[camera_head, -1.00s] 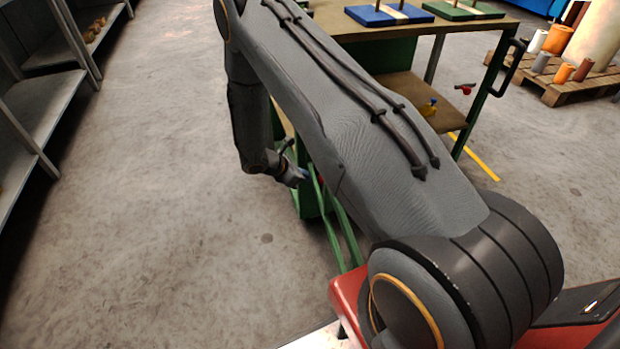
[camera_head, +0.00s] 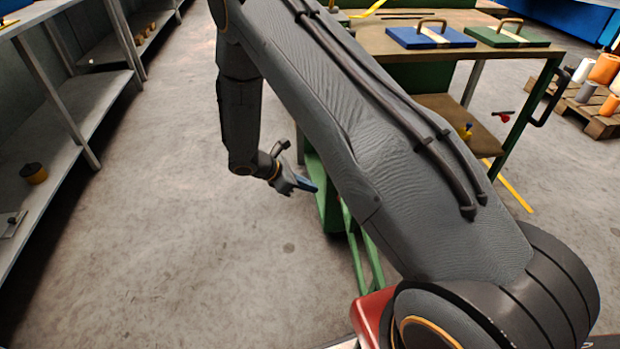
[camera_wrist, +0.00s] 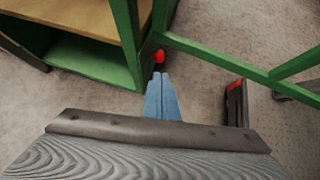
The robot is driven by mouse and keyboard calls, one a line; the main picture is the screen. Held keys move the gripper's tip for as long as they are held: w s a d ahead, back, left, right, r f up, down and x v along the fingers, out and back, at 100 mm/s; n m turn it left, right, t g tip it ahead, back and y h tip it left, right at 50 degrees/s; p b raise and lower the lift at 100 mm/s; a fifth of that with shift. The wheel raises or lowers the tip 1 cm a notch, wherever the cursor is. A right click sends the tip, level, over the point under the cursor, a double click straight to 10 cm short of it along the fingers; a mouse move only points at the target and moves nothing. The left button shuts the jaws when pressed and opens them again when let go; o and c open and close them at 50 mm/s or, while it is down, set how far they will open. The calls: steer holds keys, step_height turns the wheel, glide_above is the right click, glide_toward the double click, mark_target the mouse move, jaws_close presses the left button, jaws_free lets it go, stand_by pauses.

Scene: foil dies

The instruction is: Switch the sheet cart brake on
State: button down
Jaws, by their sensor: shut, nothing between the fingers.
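A green-framed cart (camera_head: 323,195) stands behind and below my arm, largely hidden by it in the head view. The wrist view shows its green post (camera_wrist: 125,40) with a wooden shelf (camera_wrist: 85,15) on the left. A small red knob (camera_wrist: 159,57) shows beside the post's foot, just beyond my fingertips; I take it for part of the brake, but its lever and setting cannot be made out. My gripper (camera_wrist: 158,75) has its blue fingers together and empty, pointing toward the knob. Whether they touch it is unclear. In the head view my gripper (camera_head: 316,188) is beside the cart's green side.
Green bars (camera_wrist: 230,60) run to the right of the knob. A workbench top (camera_head: 400,45) carries a blue die (camera_head: 430,38) and a green die (camera_head: 507,36). Grey shelving (camera_head: 70,95) lines the left. Open floor (camera_head: 170,210) lies between shelving and cart.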

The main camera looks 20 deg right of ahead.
steer(key=s+a+r+m+g+y, duration=0.15)
steer(key=s+r+m, duration=0.35)
steer(key=r, duration=0.5)
steer(key=s+a+r+m+y, duration=0.3)
steer(key=s+r, duration=0.4)
steer(key=r, duration=0.4)
steer(key=s+a+r+m+y, duration=0.3)
steer(key=s+r+m, duration=0.15)
steer(key=s, duration=0.45)
steer(key=s+a+r+m+y, duration=0.2)
steer(key=s+a+r+m, duration=0.15)
steer(key=s+r, duration=0.35)
steer(key=s+d+r+m+p, duration=0.1)
steer(key=d+r+p, duration=0.5)
steer(key=p, duration=0.9)
steer(key=shift+s+d+r+m+t, duration=0.15)
steer(key=shift+d+r+m+t, duration=0.25)
steer(key=shift+d+m, duration=0.65)
steer(key=c, duration=2.4)
jaws_free()
steer(key=shift+d+n, duration=0.25)
steer(key=shift+d, duration=0.1)
steer(key=o, duration=0.7)
steer(key=shift+c, duration=0.3)
